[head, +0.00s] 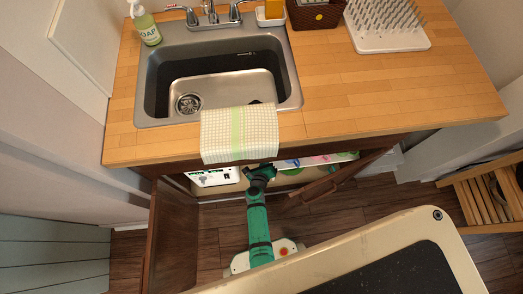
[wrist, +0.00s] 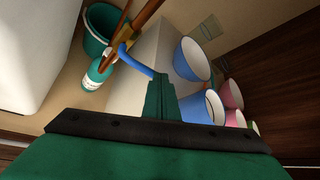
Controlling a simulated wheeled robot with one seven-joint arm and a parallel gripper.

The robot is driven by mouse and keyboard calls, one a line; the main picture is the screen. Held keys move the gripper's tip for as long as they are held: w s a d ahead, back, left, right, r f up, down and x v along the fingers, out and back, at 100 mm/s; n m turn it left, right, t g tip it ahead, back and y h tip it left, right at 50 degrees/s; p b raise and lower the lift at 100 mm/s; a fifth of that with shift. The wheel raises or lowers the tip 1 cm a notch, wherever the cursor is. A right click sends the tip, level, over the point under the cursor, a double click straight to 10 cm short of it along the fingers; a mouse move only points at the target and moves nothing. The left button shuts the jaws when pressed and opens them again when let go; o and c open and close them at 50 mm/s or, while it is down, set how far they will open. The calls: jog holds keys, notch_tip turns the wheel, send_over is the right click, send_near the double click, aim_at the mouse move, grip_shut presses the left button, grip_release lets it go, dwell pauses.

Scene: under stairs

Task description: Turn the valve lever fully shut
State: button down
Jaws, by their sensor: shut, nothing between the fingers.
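The valve lever is a bent blue handle (wrist: 134,61) in the wrist view. It joins a copper-coloured pipe and valve body (wrist: 121,40) at upper left and slants down to the right. My green gripper (wrist: 160,80) is shut and empty, with its fingertips right beside the lever's free end. I cannot tell whether they touch. In the head view my gripper (head: 262,172) reaches into the open cabinet under the sink. The valve and lever are hidden there by the counter and the towel.
Around the valve are a green bucket (wrist: 98,27), a green bottle (wrist: 97,72) and a pale box (wrist: 138,72). Several white, blue and pink cups (wrist: 196,60) crowd the right of the fingers. Cabinet doors (head: 172,235) stand open on both sides. A checked towel (head: 240,133) hangs over the edge.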

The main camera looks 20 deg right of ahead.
jog(key=shift+s+f, duration=0.1)
dwell(0.6)
jog(key=shift+a, duration=0.8)
jog(key=s+a+r, duration=0.2)
jog(key=s+r, duration=0.6)
jog(key=s, duration=0.3)
